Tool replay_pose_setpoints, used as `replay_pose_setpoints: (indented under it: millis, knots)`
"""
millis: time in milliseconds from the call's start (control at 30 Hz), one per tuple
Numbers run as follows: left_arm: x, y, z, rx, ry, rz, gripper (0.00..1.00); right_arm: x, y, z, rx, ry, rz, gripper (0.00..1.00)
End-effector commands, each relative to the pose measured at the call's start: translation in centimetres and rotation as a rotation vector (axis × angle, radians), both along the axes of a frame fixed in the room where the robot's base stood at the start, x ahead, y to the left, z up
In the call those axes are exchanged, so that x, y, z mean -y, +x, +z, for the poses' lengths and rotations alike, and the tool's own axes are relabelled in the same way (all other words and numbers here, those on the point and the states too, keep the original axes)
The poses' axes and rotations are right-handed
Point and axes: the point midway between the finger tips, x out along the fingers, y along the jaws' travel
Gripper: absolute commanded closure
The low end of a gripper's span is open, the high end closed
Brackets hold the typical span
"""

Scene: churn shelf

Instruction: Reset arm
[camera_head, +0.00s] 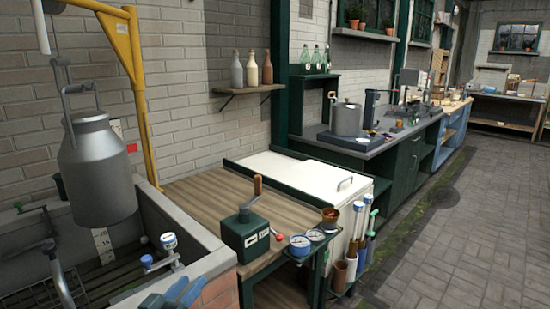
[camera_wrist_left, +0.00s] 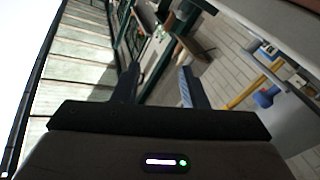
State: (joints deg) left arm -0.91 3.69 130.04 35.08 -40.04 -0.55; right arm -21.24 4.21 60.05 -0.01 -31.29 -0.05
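The task names no object. My left gripper (camera_head: 183,288) shows low in the head view, its bluish fingers in front of the stone trough. In the left wrist view, its two fingers (camera_wrist_left: 158,70) stand apart with nothing between them, so it is open and empty. My right gripper is in neither view.
A grey milk churn (camera_head: 97,170) hangs from a hook over the trough (camera_head: 207,262). A yellow hoist post (camera_head: 137,85) stands behind it. The paved floor (camera_head: 470,210) at right is clear.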

Motion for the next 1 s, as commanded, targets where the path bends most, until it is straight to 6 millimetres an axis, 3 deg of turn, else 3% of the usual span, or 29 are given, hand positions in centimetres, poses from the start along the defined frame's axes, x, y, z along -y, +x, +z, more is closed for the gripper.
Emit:
replay_pose_setpoints:
  millis: [33, 100, 200, 300, 500, 767, 1000]
  knots:
    - [-0.1, -1.8, -3.7, -0.108, 0.077, 0.002, 0.61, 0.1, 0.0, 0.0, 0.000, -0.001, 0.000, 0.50]
    - [-0.7, -4.5, -8.3, -0.261, 0.186, 0.008, 0.61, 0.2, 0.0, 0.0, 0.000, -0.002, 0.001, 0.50]
    - [-2.0, -9.0, -14.1, -0.475, 0.329, 0.018, 0.61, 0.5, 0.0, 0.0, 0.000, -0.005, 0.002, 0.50]
    - [-3.5, -13.4, -18.0, -0.654, 0.439, 0.031, 0.61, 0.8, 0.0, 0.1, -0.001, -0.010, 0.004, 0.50]
    - [-6.1, -20.7, -22.4, -0.919, 0.586, 0.057, 0.61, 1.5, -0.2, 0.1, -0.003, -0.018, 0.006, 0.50]
    - [-9.1, -28.8, -24.8, -1.187, 0.722, 0.093, 0.61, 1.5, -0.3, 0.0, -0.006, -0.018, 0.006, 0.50]
    - [-9.5, -26.6, -31.1, -1.203, 0.714, 0.090, 0.61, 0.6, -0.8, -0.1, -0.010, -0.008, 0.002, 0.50]
